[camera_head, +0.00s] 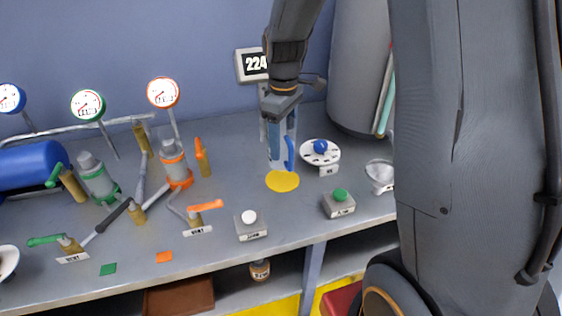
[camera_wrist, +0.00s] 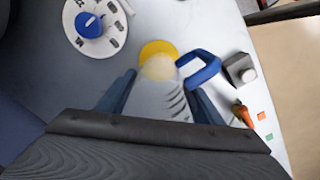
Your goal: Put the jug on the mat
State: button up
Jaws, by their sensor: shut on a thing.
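The jug (camera_head: 279,163) is clear, with a blue handle on its right side. My gripper (camera_head: 279,128) points down and is shut around the jug, which looks upright. The mat (camera_head: 283,183) is a yellow disc on the bench just below and in front of the jug's base. I cannot tell whether the base touches the mat or hangs above it. In the wrist view the jug (camera_wrist: 172,100) sits between the two blue fingers of my gripper (camera_wrist: 163,92), with its handle at the right. The yellow mat (camera_wrist: 154,48) shows partly behind the jug.
A white dial with a blue knob (camera_head: 320,147) stands right of the jug. A white-button box (camera_head: 249,218) and a green-button box (camera_head: 340,198) stand in front. Valves, pipes and gauges (camera_head: 163,92) fill the left. A display (camera_head: 249,66) reading 224 is behind.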

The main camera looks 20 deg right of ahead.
aim_at(284, 123)
jog(key=shift+f+p, duration=0.6)
jog(key=shift+f, duration=2.65)
jog(key=shift+f, duration=0.1)
jog(key=o, duration=1.1)
jog(key=shift+c, duration=0.2)
notch_tip(284, 123, up, 11)
jog(key=shift+f+b, duration=0.1)
jog(key=shift+b, duration=1.15)
jog(key=shift+s+r, duration=0.1)
jog(key=shift+r, duration=0.45)
jog(key=s+f+m, duration=0.3)
jog(key=s+m, duration=0.1)
jog(key=s, duration=0.4)
jog(key=s+f+m, duration=0.4)
jog(key=s+m, duration=0.1)
jog(key=s, duration=0.4)
jog(key=shift+t, duration=0.4)
jog(key=shift+a, duration=0.1)
